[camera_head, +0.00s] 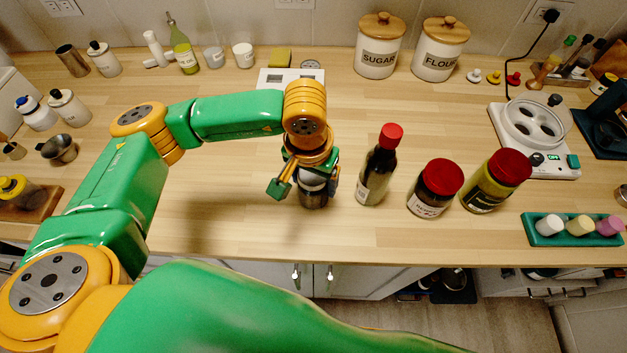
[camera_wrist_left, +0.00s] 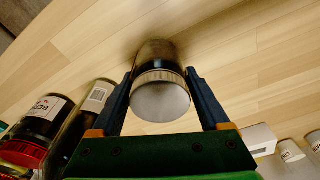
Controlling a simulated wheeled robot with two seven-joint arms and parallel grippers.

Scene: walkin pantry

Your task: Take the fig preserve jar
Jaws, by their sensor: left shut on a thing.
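A dark jar with a silver lid (camera_head: 314,198) stands near the front of the wooden counter; its label cannot be read, so I cannot tell whether it is the fig preserve. My left gripper (camera_head: 306,186) is over it and shut on it. In the left wrist view, the two fingers of the left gripper (camera_wrist_left: 160,84) flank the jar (camera_wrist_left: 160,100) at its lid and upper body. The jar looks upright, and I cannot tell whether it touches the counter. My right gripper is not in view.
Just right of the held jar stand a red-capped dark bottle (camera_head: 378,170), a red-lidded dark jar (camera_head: 433,190) and a red-lidded olive jar (camera_head: 490,185). A teal tray (camera_head: 540,239) lies farther right. Sugar (camera_head: 380,58) and flour (camera_head: 438,62) canisters stand behind. The counter between is clear.

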